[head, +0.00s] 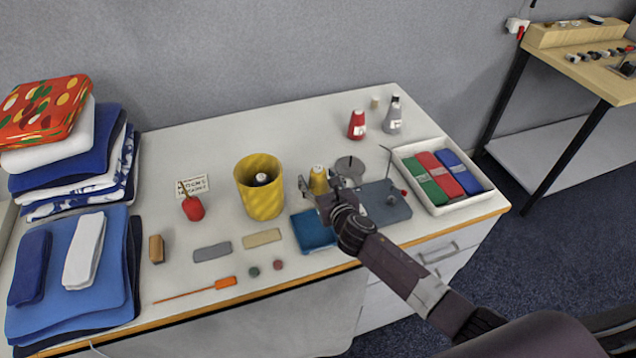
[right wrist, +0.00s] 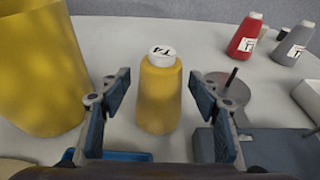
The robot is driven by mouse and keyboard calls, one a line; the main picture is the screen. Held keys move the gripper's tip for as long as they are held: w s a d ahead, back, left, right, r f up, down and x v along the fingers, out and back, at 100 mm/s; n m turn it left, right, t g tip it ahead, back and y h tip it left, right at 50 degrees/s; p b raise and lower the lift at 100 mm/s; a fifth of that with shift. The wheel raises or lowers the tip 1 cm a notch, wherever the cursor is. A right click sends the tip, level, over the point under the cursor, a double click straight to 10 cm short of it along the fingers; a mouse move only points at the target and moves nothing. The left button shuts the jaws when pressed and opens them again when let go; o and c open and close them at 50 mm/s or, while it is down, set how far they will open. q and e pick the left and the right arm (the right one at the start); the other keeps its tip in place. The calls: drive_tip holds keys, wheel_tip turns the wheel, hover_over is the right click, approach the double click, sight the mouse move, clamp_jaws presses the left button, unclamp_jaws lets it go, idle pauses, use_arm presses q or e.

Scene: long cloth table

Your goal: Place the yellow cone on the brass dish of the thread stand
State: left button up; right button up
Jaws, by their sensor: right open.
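The yellow cone (head: 319,178) stands upright on the table; its white, marked top and yellow sides show clearly in the right wrist view (right wrist: 160,100). My right gripper (head: 322,191) is open around it, with one finger on each side (right wrist: 160,92) and visible gaps to the cone. The thread stand has a blue-grey base (head: 388,210) just to the right. Its round dish (head: 350,164) looks greyish, is empty and has a dark upright pin; it also shows in the right wrist view (right wrist: 228,90). My left gripper is not in view.
A yellow bin (head: 259,198) stands left of the cone. A red cone (head: 357,126) and a grey cone (head: 392,118) stand behind. A white tray (head: 455,207) with folded cloths is at the right. The table's back middle is clear.

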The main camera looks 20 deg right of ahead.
drive_tip(key=shift+w, duration=0.1)
drive_tip(key=c, duration=1.5)
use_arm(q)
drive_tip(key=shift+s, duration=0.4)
use_arm(e)
drive_tip(key=shift+r, duration=0.15)
